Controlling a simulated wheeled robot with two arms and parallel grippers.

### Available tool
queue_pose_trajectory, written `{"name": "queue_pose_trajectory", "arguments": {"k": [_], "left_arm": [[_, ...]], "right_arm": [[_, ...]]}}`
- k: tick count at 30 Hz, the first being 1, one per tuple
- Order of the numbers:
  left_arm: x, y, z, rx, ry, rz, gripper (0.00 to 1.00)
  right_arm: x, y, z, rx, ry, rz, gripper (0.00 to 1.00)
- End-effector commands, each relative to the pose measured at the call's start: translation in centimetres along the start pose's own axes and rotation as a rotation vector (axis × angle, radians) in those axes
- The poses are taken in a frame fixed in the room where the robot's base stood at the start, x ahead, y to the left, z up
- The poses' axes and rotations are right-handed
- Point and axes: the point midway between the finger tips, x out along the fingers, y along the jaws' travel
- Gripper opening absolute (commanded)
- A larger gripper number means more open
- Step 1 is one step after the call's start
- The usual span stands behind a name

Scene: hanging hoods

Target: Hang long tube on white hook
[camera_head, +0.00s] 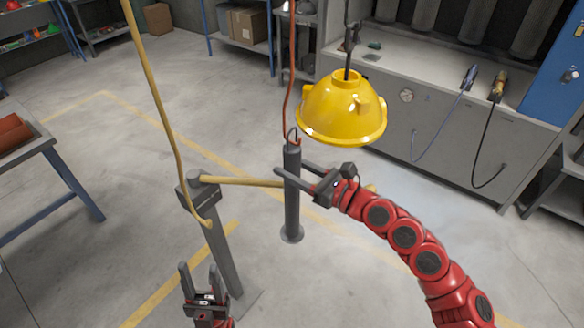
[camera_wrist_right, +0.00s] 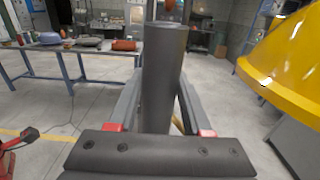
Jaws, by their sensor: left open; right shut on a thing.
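The long tube (camera_head: 292,205) is dark grey and upright, with a flange at its foot and a thin loop on top. My right gripper (camera_head: 292,173) is shut on its upper part. The tube also stands between the fingers in the right wrist view (camera_wrist_right: 163,75). A red cord (camera_head: 291,75) ends in a red hook (camera_head: 294,142) at the loop; I cannot tell whether the hook passes through it. An orange-red piece shows there in the right wrist view (camera_wrist_right: 170,5). I see no clearly white hook. My left gripper (camera_head: 199,270) is open and empty at the lower left.
A yellow hood (camera_head: 343,108) hangs from a dark hook (camera_head: 351,38) just right of the tube. A yellow cord (camera_head: 155,90) with a yellow hook (camera_head: 207,222) hangs at left. A grey post (camera_head: 223,250) stands beside it. A workbench (camera_head: 440,105) is behind.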

Motion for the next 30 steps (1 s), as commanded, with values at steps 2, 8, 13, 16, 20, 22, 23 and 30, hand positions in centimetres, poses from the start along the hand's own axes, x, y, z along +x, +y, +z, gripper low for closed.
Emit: {"name": "queue_pose_trajectory", "arguments": {"k": [2,8,13,16,20,22,23,30], "left_arm": [[0.0,0.0,0.0,0.0,0.0,0.0,0.5],[-0.3,0.0,0.1,0.0,0.0,0.0,0.5],[-0.7,0.0,0.1,0.0,0.0,0.0,0.5],[-0.9,0.0,0.1,0.0,0.0,0.0,0.5],[-1.1,0.1,0.2,0.0,0.0,0.0,0.5],[-1.2,0.1,0.2,0.0,0.0,0.0,0.5],[-1.3,0.1,0.2,0.0,0.0,0.0,0.5],[-1.6,0.1,0.3,0.0,0.0,0.0,0.5]], "right_arm": [[0.0,0.0,0.1,0.0,-0.002,0.0,0.0],[-0.6,-0.1,0.0,0.0,-0.002,-0.002,0.0],[-1.3,-0.1,0.0,0.0,-0.002,-0.003,0.0],[-1.7,-0.1,-0.1,0.001,-0.002,-0.002,0.0],[-2.2,-0.1,0.0,0.0,-0.002,-0.001,0.0],[-2.5,0.0,0.0,-0.001,-0.002,-0.001,0.0],[-2.7,0.0,0.0,-0.001,-0.002,-0.001,0.0],[-3.5,0.0,0.0,-0.001,-0.002,0.0,0.0]]}}
